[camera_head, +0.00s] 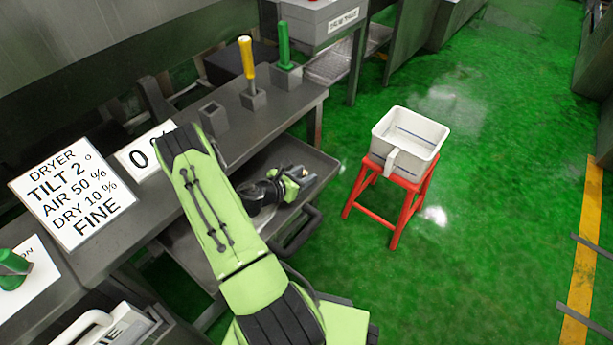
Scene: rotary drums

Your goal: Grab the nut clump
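My gripper (301,176) is low over the grey tray (308,158) below the bench top, near its right end. My green arm reaches down to it from the bottom of the picture. The fingers are small and dark here, and I cannot tell whether they are open or shut, or whether anything is between them. I cannot make out a nut clump. Part of the tray is hidden behind my arm.
A white square bin (425,131) with a handle stands on a red stool (408,199) right of the bench. Yellow (247,58) and green (283,42) handles stand upright on the bench top. Signs lie at left, including a dryer sign (72,188).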

